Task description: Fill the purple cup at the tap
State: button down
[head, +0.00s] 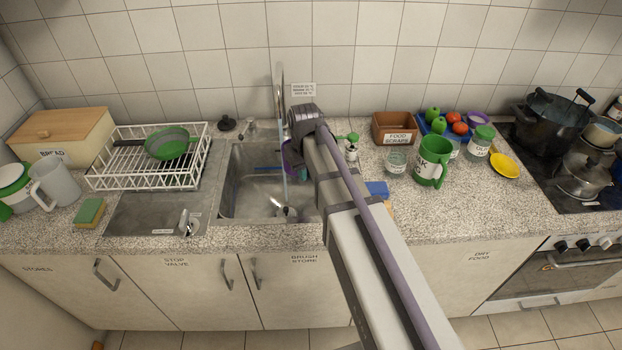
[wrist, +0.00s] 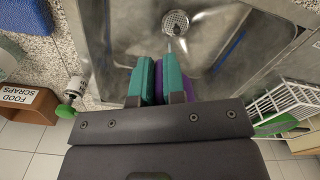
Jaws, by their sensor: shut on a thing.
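The tap (head: 281,85) rises behind the sink, and a thin stream of water (head: 285,185) falls from it into the basin. The purple cup (head: 291,160) is at the stream, just left of my arm's end and mostly hidden by it. In the wrist view my gripper (wrist: 160,66) has its teal finger pads close together, with the purple cup (wrist: 159,86) between and beside them. The cup is held over the sink. Its inside is out of sight, so I cannot tell its water level or whether the stream enters it.
The sink (head: 238,185) has a drain strainer (wrist: 175,22) and a blue strip (head: 268,169). A dish rack (head: 110,180) stands left. Right are a green-topped bottle (head: 352,150), a food scraps box (head: 395,122), a green mug (head: 430,171) and a glass jar (head: 396,161).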

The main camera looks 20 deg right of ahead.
jog(key=w, duration=0.3)
jog(key=w+a+f+b, duration=0.1)
jog(key=w, duration=0.6)
jog(key=shift+w+a+f, duration=0.2)
jog(key=shift+a+f, duration=0.1)
jog(key=shift+a, duration=0.05)
dwell(2.0)
jog(key=shift+s+d, duration=0.25)
jog(key=shift+s, duration=1.25)
jog(key=shift+s+d, duration=0.25)
jog(key=shift+s, duration=1.25)
jog(key=shift+s+d, duration=0.25)
jog(key=shift+s, duration=1.25)
jog(key=s+d+r+p, duration=0.1)
jog(key=s+r+p, duration=0.1)
jog(key=s, duration=0.4)
jog(key=shift+r+p, duration=0.3)
jog(key=shift+r, duration=0.2)
